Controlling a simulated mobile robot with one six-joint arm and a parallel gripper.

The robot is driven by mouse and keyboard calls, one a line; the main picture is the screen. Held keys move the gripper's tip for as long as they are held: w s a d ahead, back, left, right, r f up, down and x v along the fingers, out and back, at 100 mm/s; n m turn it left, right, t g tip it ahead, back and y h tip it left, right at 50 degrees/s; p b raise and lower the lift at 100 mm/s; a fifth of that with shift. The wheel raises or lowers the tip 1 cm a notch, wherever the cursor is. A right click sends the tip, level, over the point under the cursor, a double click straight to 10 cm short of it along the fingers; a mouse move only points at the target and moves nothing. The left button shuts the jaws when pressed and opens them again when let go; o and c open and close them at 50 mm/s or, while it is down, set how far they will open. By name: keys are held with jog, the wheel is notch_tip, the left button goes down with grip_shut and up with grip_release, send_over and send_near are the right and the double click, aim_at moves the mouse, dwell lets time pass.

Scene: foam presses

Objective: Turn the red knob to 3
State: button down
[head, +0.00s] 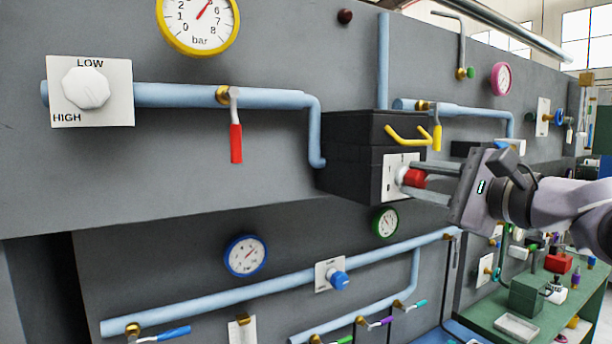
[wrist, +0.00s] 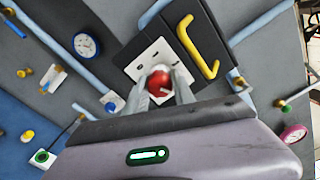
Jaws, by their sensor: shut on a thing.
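The red knob (head: 413,178) sits on a white plate (head: 391,176) on the front of a black box (head: 350,160). My gripper (head: 420,183) reaches in from the right, with its two fingers on either side of the knob. In the wrist view the red knob (wrist: 158,82) lies between the fingertips of my gripper (wrist: 159,86), which is shut on it. The white plate (wrist: 150,60) shows dark marks around the knob. I cannot read the numbers or tell which mark the knob points to.
A yellow handle (head: 408,137) sticks out of the box just above the knob, close to my gripper; it also shows in the wrist view (wrist: 198,50). Blue pipes (head: 180,95) run along the grey wall. A red-handled valve (head: 236,142) and a white HIGH/LOW knob (head: 86,88) are further left.

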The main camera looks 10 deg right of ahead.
dwell(0.3)
jog(key=c, duration=1.1)
grip_release()
jog(key=shift+o, duration=0.2)
jog(key=shift+s+d, duration=0.1)
jog(key=b+v, duration=0.1)
jog(key=v, duration=1.6)
jog(key=shift+s, duration=0.1)
